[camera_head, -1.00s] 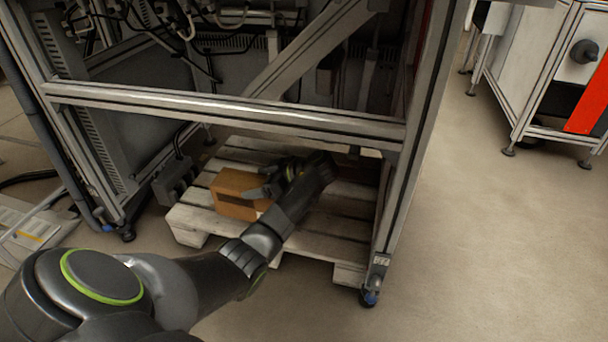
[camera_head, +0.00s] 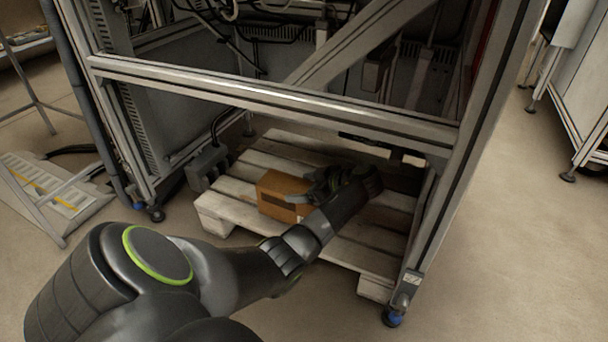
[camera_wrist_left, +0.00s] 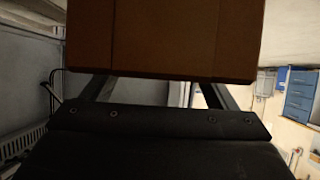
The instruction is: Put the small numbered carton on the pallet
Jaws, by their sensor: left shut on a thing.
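A small brown carton (camera_head: 279,194) is at the pallet in the head view, over its left middle slats; I cannot tell whether it touches them. The white wooden pallet (camera_head: 230,188) lies on the floor under the metal frame. My left gripper (camera_head: 302,194) is shut on the carton from its right side, and the forearm reaches in under the frame's crossbar. In the left wrist view the carton (camera_wrist_left: 165,38) fills the top middle, between the fingers. No number is readable on it. My right gripper does not show.
A metal frame (camera_head: 270,101) stands over the pallet, with a low crossbar above my arm and a right post (camera_head: 455,200) beside the pallet. A dark box (camera_head: 207,168) sits left of the pallet. The floor (camera_head: 505,240) at right is clear.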

